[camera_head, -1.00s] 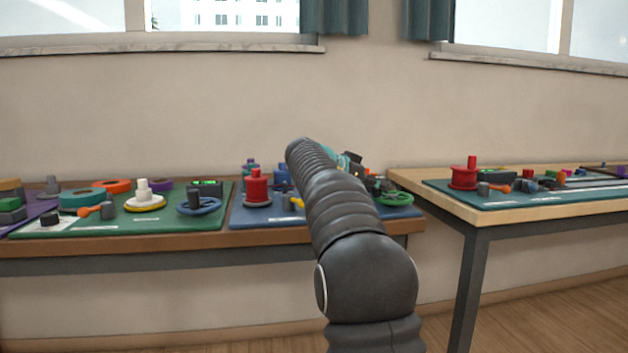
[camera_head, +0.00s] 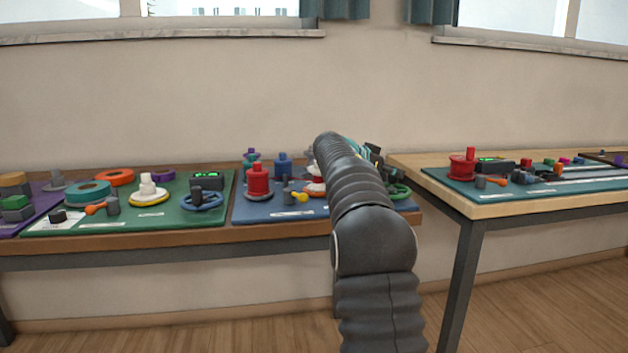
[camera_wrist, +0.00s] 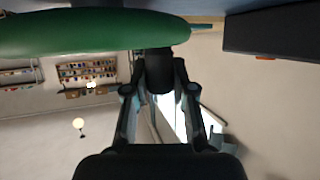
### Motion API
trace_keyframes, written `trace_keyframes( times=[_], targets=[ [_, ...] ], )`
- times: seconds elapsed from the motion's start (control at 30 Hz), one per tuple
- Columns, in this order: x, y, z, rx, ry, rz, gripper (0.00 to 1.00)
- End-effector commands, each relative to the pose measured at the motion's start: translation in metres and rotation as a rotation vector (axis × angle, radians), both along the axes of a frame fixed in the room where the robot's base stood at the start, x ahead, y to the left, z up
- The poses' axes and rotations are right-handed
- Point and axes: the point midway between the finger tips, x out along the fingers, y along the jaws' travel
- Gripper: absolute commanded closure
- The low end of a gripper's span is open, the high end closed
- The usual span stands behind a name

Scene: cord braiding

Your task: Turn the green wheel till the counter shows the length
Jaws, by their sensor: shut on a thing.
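The green wheel (camera_head: 401,191) lies at the right end of the blue mat, partly hidden behind my arm in the head view. In the wrist view its green rim (camera_wrist: 95,35) fills the top left. My gripper (camera_wrist: 160,82) is shut on the wheel's dark upright handle (camera_wrist: 159,73), beside the rim. A dark box (camera_wrist: 275,34) at the top right of the wrist view is probably the counter. Its display and any number on it do not show there. In the head view my arm hides the gripper's fingers.
The blue mat (camera_head: 262,213) also holds a red spool (camera_head: 258,182) and a blue spool (camera_head: 283,166). A green mat (camera_head: 170,218) to the left has a blue wheel (camera_head: 202,201) and another counter (camera_head: 207,181). A pale wooden table (camera_head: 487,209) stands to the right.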

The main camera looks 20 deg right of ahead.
Motion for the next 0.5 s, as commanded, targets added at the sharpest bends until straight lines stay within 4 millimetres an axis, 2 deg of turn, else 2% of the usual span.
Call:
trace_keyframes(
  times=[0.2, 0.5],
  targets=[
    [-0.022, -0.016, -0.005, -0.003, -0.001, -0.005, 1.00],
    [-0.051, -0.015, -0.005, -0.001, -0.001, -0.004, 1.00]
  ],
)
